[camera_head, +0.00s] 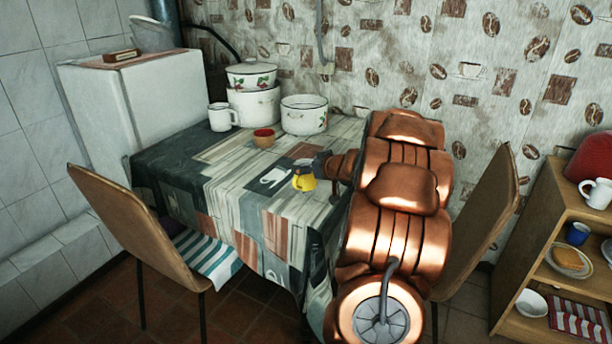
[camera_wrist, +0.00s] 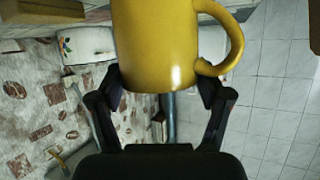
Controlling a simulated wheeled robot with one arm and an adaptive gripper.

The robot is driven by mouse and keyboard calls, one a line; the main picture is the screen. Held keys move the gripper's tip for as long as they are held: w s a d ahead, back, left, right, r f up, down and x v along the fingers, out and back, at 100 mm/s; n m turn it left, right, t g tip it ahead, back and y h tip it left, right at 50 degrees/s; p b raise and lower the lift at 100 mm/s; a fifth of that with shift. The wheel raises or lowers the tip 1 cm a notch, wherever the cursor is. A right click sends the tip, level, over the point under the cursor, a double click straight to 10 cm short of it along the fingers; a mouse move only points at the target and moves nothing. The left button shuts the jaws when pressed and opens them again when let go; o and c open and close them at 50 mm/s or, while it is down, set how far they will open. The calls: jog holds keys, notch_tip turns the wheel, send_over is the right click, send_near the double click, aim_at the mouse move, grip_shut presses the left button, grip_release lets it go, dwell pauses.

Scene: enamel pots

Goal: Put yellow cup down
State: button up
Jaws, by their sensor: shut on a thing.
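The yellow cup (camera_head: 304,182) is at my gripper (camera_head: 316,166), over the front part of the table (camera_head: 215,165) in the head view. In the wrist view the yellow cup (camera_wrist: 160,45) fills the top middle, its handle on the right. The two dark fingers of my gripper (camera_wrist: 162,90) are closed against its sides. My copper-coloured arm reaches in from the right and hides the table's right part. I cannot tell whether the cup's base touches the tablecloth.
A small red-topped pot (camera_head: 264,138), a white mug (camera_head: 222,116), an enamel pot (camera_head: 304,115) and stacked lidded pots (camera_head: 253,103) stand at the back. Chairs flank the table, one on the left (camera_head: 135,225). The tablecloth's front left is clear.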

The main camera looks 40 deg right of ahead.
jog(key=shift+w+d, duration=0.15)
jog(key=shift+w, duration=0.35)
jog(key=shift+f+b, duration=0.75)
jog(key=shift+f, duration=1.05)
jog(key=o, duration=1.3)
jog(key=shift+f, duration=0.1)
jog(key=shift+s+r, duration=0.25)
jog(key=shift+r, duration=0.05)
jog(key=p+v, duration=0.2)
jog(key=v, duration=0.9)
jog(key=shift+s, duration=0.25)
